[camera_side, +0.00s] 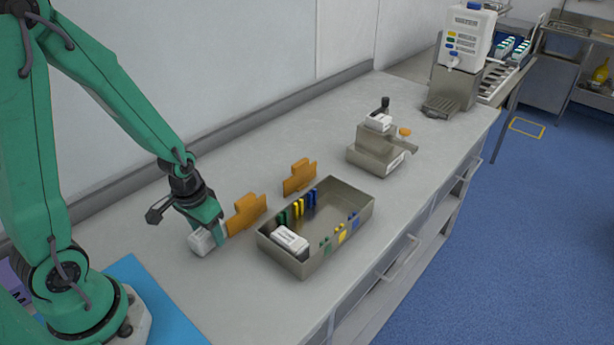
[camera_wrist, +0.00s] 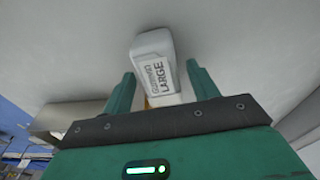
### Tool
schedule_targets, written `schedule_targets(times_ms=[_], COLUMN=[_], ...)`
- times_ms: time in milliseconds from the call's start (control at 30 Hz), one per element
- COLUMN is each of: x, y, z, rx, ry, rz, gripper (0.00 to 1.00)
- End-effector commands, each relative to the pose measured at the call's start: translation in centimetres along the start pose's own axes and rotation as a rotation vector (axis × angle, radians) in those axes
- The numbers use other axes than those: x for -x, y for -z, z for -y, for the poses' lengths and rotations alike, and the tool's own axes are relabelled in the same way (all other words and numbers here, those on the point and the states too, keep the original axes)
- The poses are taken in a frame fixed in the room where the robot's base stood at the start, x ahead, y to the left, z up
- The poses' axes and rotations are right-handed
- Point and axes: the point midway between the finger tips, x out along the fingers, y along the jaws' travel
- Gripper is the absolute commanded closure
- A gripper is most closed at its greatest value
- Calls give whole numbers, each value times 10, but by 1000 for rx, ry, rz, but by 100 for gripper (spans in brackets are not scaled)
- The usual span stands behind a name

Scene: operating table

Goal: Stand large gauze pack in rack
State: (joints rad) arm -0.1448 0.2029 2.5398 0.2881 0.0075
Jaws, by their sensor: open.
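The large gauze pack (camera_side: 201,241) is a white block on the grey counter, left of the tray. In the wrist view the pack (camera_wrist: 155,62) shows a label reading "LARGE". My gripper (camera_side: 213,234) is low over the counter at the pack. Its two green fingers (camera_wrist: 161,85) are apart, one on each side of the pack's near end, with visible gaps. The rack appears to be the grey metal tray (camera_side: 336,236) with green, yellow and blue markers along both long sides. Another white pack (camera_side: 290,239) is in its near-left end.
Two orange brackets (camera_side: 246,214) and (camera_side: 299,177) stand behind the tray, the nearer one close to my gripper. A metal device (camera_side: 376,153) stands farther right, and a white dispenser (camera_side: 465,38) at the far end. The counter in front of the pack is clear.

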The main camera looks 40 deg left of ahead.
Motion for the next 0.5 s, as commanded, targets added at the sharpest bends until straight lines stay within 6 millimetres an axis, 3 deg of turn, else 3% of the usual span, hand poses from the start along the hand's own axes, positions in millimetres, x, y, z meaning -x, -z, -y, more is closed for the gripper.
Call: schedule_targets(times_ms=[500], x=[40], y=[1], z=[0], rx=[0], ry=[0], rz=[-5], gripper=[41])
